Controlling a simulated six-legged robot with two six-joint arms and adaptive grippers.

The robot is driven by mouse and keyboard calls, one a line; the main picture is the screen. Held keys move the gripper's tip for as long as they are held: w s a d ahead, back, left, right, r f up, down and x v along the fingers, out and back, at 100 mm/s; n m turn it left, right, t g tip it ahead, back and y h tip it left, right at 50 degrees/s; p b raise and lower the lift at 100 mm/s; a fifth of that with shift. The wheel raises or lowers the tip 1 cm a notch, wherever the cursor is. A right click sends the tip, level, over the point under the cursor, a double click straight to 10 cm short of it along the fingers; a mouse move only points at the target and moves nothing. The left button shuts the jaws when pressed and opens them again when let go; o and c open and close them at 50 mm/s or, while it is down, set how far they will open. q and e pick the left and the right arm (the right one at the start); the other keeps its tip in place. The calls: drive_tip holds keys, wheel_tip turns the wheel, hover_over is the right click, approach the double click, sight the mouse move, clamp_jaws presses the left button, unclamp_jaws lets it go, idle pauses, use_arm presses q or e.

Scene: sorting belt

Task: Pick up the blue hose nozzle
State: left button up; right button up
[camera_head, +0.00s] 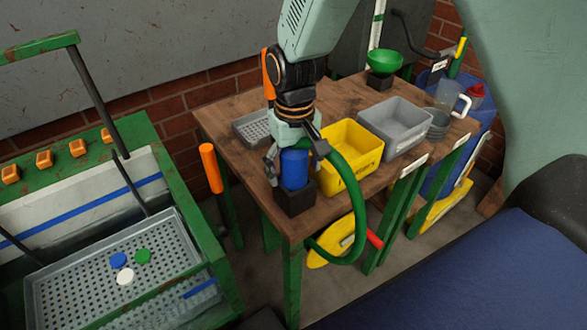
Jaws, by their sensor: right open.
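The blue hose nozzle (294,170) stands upright in a black block (297,199) at the near corner of the wooden table (335,178). A green hose (357,190) shows beside it, looping over the table's front edge and hanging below. My right gripper (294,160) points down over the nozzle from above. Its fingers are open, one on the left and one on the right of the nozzle's upper part. I cannot tell whether they touch it. The nozzle's top is hidden by the gripper. My left gripper is not in view.
A yellow bin (352,170) stands close to the right of the gripper, with a grey bin (395,140) beyond it. A grey perforated tray (251,130) lies behind. A green funnel (385,62) stands farther back. The green-framed sorting station (165,180) is at left.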

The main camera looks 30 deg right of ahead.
drive_tip(key=shift+s+r, duration=0.2)
drive_tip(key=shift+s, duration=0.15)
drive_tip(key=shift+s+a+r, duration=0.1)
drive_tip(key=shift+a, duration=0.05)
drive_tip(key=shift+c, duration=0.5)
drive_tip(key=shift+w, duration=0.3)
drive_tip(key=shift+c, duration=1.3)
drive_tip(key=shift+w+f, duration=0.15)
drive_tip(key=shift+f, duration=0.1)
drive_tip(key=c, duration=0.3)
drive_tip(key=shift+s+r, duration=0.2)
drive_tip(key=shift+s, duration=0.1)
drive_tip(key=c, duration=0.5)
drive_tip(key=shift+w+f, duration=0.1)
drive_tip(key=shift+w, duration=0.05)
drive_tip(key=shift+c, duration=0.9)
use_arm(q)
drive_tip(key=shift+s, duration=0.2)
use_arm(e)
drive_tip(key=shift+w, duration=0.1)
